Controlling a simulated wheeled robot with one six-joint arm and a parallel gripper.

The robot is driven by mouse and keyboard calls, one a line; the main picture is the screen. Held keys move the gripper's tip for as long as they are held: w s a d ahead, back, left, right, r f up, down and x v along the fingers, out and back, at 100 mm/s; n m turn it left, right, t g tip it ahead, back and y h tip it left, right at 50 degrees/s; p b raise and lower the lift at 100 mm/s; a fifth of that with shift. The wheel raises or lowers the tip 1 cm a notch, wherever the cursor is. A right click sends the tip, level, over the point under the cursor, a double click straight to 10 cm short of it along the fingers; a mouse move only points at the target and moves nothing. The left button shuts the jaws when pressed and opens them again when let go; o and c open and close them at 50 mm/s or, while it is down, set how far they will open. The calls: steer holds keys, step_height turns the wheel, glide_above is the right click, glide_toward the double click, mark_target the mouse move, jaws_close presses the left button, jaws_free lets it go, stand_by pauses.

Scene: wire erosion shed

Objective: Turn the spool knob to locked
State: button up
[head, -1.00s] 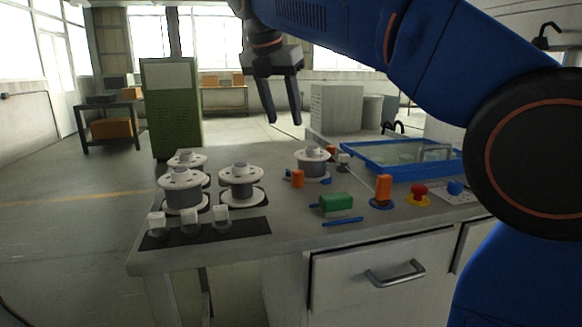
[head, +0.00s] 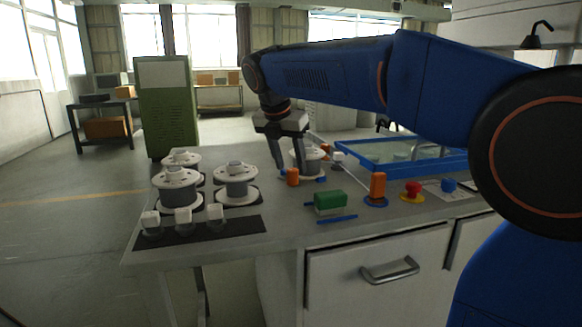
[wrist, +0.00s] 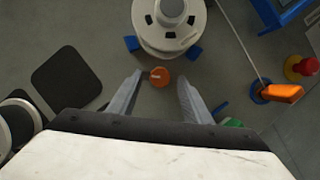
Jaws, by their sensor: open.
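An orange knob (head: 293,177) stands on the bench in front of a white-flanged spool (head: 308,160), which has blue blocks beside its base. My gripper (head: 288,163) is open and points down over the knob. In the wrist view the knob's round top (wrist: 160,77) lies between my two spread fingertips, with a gap on each side. The spool (wrist: 170,22) is just beyond it. I cannot tell how far the fingertips are above the knob or whether they reach beside it. I see no readable lock mark.
A green block (head: 330,202), an orange lever on a blue base (head: 377,187) and a red button (head: 411,190) stand to the right. Several spools, such as one (head: 236,184), stand left. A blue-rimmed tank (head: 370,165) is behind right. A thin wire runs from the spool to the lever.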

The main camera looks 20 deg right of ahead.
steer(key=shift+x, duration=0.9)
steer(key=c, duration=1.1)
steer(key=shift+o, duration=0.2)
